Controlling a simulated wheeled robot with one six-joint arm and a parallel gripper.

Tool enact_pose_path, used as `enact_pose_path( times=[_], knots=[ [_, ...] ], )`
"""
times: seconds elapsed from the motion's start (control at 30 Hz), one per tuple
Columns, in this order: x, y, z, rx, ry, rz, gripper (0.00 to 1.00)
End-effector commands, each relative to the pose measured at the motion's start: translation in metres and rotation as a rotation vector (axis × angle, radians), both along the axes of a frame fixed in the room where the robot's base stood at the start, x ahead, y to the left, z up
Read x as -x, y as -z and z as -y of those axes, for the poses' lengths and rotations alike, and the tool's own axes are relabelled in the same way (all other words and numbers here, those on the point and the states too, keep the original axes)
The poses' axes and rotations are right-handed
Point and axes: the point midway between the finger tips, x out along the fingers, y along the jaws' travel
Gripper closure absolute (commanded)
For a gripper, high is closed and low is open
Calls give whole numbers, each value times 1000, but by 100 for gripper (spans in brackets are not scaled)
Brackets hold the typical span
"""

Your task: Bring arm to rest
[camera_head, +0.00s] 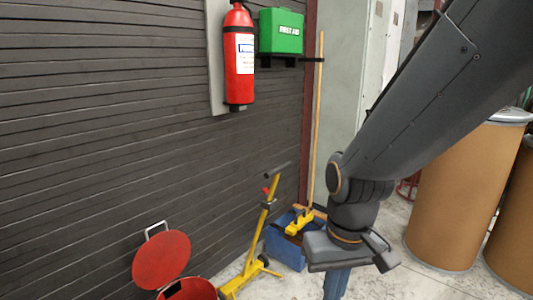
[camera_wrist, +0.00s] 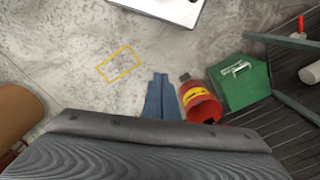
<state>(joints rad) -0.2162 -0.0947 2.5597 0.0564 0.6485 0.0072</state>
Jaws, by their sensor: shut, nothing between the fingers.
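My gripper (camera_head: 337,283) hangs from my dark grey arm at the right of the head view, its blue fingers pointing down and cut off by the lower edge. In the wrist view its two blue fingers (camera_wrist: 161,98) lie side by side, shut, with nothing between them. My arm reaches in from the upper right and bends down at the wrist. In the head view the fingers seem clear of the blue bin (camera_head: 288,249) to their left.
A red fire extinguisher (camera_head: 239,55) and green first aid box (camera_head: 281,31) hang on the slatted wall. A yellow stand (camera_head: 258,235) and open red can (camera_head: 162,260) are below. Brown drums (camera_head: 468,190) stand right. The wrist view shows a yellow floor rectangle (camera_wrist: 121,64).

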Motion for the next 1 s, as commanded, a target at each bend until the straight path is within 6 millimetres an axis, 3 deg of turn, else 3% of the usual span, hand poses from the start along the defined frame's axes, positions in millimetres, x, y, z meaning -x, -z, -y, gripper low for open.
enact_pose_path(
  times=[0.03,0.4,0.6,1.0],
  knots=[
    [4,-18,8,4,22,-5,100],
    [17,-77,58,28,143,-21,100],
    [21,-87,70,33,170,-25,100],
    [20,-86,71,33,172,-25,100]
  ],
)
